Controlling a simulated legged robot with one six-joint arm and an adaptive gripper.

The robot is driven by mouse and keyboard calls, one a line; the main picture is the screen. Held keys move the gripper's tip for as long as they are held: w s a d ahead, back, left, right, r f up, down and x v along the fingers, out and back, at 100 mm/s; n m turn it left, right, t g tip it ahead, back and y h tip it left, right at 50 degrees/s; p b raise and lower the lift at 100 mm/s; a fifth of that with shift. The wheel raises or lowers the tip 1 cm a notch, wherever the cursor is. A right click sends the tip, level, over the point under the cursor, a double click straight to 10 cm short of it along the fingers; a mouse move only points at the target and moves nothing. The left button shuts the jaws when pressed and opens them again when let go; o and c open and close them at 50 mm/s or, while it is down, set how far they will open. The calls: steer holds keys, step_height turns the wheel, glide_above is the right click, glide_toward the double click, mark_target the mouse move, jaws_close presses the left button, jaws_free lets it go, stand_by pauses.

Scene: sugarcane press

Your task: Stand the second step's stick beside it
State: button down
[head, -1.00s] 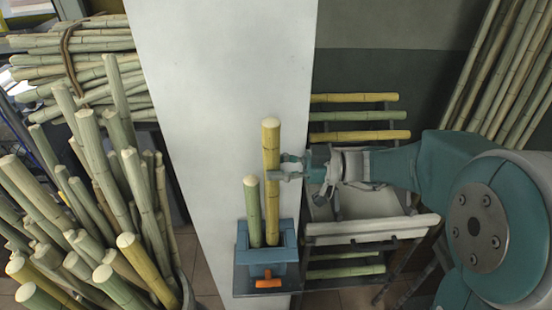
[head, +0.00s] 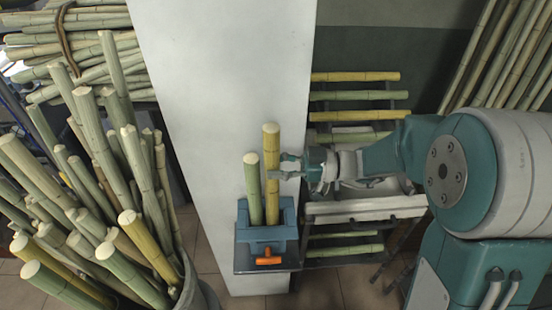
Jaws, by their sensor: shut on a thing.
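A yellow cane stick (head: 271,145) stands upright in or just over the blue holder (head: 267,236), at the right of a green stick (head: 253,190). The green stick stands upright in the holder, and its top is lower than the yellow one's. A narrow gap separates the two sticks. My gripper (head: 277,167) reaches in from the right and is shut on the yellow stick at about mid-height. The yellow stick's lower end is hidden behind the holder's front wall, so I cannot tell whether it touches the bottom.
A rack at right bears yellow (head: 355,76) and green (head: 358,95) sticks on its steps, with a pale tray (head: 365,209) below. An orange handle (head: 268,261) sticks out in front of the holder. A white pillar (head: 222,100) stands behind. A barrel (head: 198,292) of canes fills the left.

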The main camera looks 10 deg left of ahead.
steer(key=shift+f, duration=1.55)
steer(key=shift+c, duration=1)
jaws_free()
steer(key=shift+o, duration=1)
